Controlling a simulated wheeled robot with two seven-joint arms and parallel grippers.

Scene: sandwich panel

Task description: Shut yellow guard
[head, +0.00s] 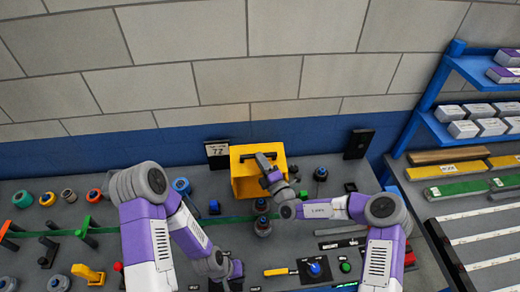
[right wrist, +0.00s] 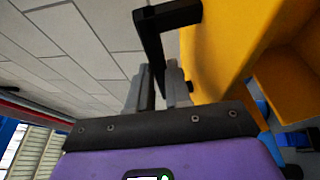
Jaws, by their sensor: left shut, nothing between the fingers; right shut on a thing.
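The yellow guard (head: 246,187) stands at the back middle of the bench, against the blue band of the wall. A black handle (head: 248,156) is on its upper part. In the right wrist view the guard (right wrist: 225,50) fills the upper right, with the handle (right wrist: 168,18) beside it. My right gripper (head: 266,165) is shut on the handle, its fingers (right wrist: 160,88) around the bar's end. It hides part of the guard's front in the head view. My left gripper (head: 233,272) is low at the front of the bench, shut and empty, away from the guard.
A dark knob on a grey base (head: 262,226) stands just in front of the guard. A small display (head: 217,150) is left of it and a black box (head: 358,143) right. Coloured rings and stands fill the left side. A blue shelf (head: 432,105) is at right.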

